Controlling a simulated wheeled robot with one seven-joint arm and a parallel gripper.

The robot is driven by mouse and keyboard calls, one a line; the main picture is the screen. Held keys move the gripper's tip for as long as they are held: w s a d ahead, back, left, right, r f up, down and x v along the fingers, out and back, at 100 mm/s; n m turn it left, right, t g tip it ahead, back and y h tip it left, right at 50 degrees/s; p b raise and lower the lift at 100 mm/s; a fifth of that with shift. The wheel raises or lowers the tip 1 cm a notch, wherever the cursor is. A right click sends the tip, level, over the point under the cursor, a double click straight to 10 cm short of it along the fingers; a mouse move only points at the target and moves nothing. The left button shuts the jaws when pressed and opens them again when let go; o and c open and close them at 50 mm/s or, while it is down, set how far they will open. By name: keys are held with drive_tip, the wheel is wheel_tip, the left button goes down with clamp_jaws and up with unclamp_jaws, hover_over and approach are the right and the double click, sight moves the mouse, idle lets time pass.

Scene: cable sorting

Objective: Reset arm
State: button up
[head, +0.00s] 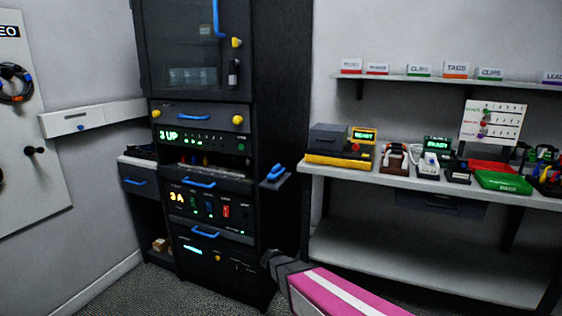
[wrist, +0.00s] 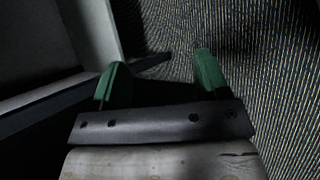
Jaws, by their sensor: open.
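In the wrist view my gripper (wrist: 157,80) has its two green fingers spread apart, with nothing between them. It points down toward the patterned carpet (wrist: 260,60), beside a dark edge and a pale panel on the left. In the head view my arm (head: 340,296), with a pink and white link, reaches in from the bottom edge. Its dark end lies in front of the foot of the black equipment rack (head: 283,90). The gripper fingers cannot be made out in the head view.
The rack has blue handles and lit panels. A workbench (head: 400,182) on the right holds devices, a green tray (head: 503,182) and several cables. A shelf (head: 430,80) above it carries labelled signs. A white wall panel (head: 28,150) stands at the left. Carpet shows at the lower left.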

drive_tip(key=s+d+r+m+g+y, duration=0.3)
drive_tip(key=s+d+r+m+y, duration=0.5)
drive_tip(key=s+d+r+m, duration=0.3)
drive_tip(key=shift+s+d+r+m, duration=0.3)
drive_tip(key=shift+s+d+r, duration=0.15)
drive_tip(key=shift+s+d, duration=0.05)
